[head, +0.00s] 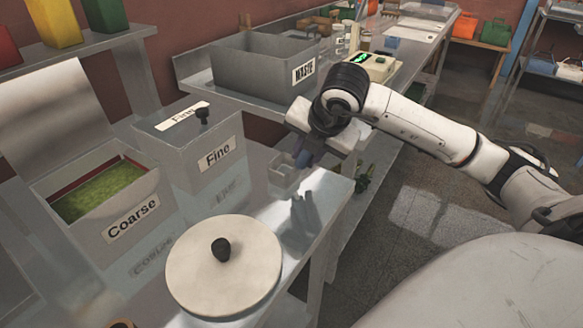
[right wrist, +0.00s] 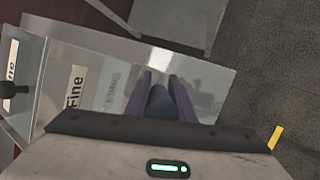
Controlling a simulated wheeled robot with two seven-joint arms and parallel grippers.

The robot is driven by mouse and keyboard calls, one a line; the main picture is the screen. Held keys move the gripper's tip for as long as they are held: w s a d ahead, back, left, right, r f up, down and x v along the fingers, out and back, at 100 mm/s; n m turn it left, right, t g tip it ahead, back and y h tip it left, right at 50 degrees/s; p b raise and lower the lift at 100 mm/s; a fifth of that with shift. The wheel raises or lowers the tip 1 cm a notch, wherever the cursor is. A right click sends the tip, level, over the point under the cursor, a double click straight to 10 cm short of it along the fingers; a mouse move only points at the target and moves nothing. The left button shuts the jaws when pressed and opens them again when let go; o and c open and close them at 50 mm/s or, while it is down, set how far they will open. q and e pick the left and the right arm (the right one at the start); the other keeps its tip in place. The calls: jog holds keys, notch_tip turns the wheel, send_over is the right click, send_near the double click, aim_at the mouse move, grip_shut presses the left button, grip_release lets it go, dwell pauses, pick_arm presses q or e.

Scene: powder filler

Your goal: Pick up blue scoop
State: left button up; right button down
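I cannot make out a blue scoop for certain. A small blue item (head: 391,42) lies far back by the scale. My left gripper is not in view.
The steel bench holds a "Fine" bin (head: 218,157), an open "Coarse" bin (head: 132,218) with green powder, and a round lidded pot (head: 223,268) in front. A grey "WASTE" bin (head: 262,78) and a lit scale (head: 376,68) stand behind.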

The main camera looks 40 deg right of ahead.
jog(key=shift+r, duration=0.1)
notch_tip(320, 180, up, 10)
jog(key=shift+f, duration=0.1)
dwell(0.6)
dwell(1.0)
